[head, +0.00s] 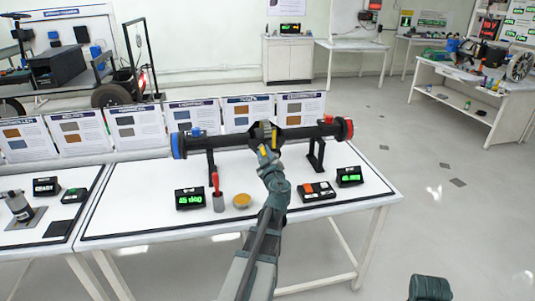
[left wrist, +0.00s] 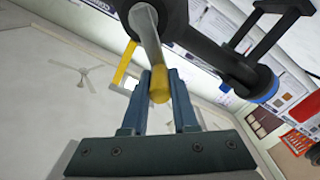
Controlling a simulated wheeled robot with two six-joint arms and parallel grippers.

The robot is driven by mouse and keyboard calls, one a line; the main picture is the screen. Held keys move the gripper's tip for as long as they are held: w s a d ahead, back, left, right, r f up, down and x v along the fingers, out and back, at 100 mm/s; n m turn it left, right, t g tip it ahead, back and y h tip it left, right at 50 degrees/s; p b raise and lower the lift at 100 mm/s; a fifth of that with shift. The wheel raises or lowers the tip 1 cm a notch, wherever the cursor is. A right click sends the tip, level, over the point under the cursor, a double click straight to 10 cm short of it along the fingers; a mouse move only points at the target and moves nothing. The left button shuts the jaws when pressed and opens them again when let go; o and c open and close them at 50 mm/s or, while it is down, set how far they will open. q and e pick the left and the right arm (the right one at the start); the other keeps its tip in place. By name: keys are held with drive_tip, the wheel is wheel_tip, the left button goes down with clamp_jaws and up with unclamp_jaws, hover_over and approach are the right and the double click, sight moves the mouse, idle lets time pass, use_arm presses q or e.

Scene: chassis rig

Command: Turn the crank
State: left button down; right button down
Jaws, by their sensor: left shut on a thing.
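The crank is a grey metal arm (left wrist: 146,28) with a yellow handle (left wrist: 160,86), set at the middle of a black axle (head: 218,140). My left gripper (left wrist: 160,98) is shut on the yellow handle, one finger on each side. In the head view the left gripper (head: 267,157) is in front of the axle's middle, and it hides part of the crank. A second yellow piece (left wrist: 125,62) is fixed beside the crank, apart from my fingers. A display (head: 190,199) on the table reads "45 deg" in green.
The axle rests on black stands with a blue end (head: 177,146) and a red end (head: 348,129). On the white table (head: 130,215) are a red-handled tool (head: 217,190), a yellow dish (head: 242,201), a button box (head: 317,192) and another display (head: 349,177). Panels line the back.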

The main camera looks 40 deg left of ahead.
use_arm(q)
drive_tip(key=shift+s+a+f+n+b, duration=0.15)
drive_tip(key=shift+f+n+b, duration=0.1)
drive_tip(key=shift+n, duration=0.25)
drive_tip(key=shift+s+a+f+n+b, duration=0.15)
drive_tip(key=shift+f+n, duration=0.1)
drive_tip(key=shift+n, duration=0.25)
use_arm(e)
drive_tip(key=shift+f, duration=0.5)
use_arm(q)
drive_tip(key=c, duration=0.7)
unclamp_jaws()
drive_tip(key=shift+d, duration=0.1)
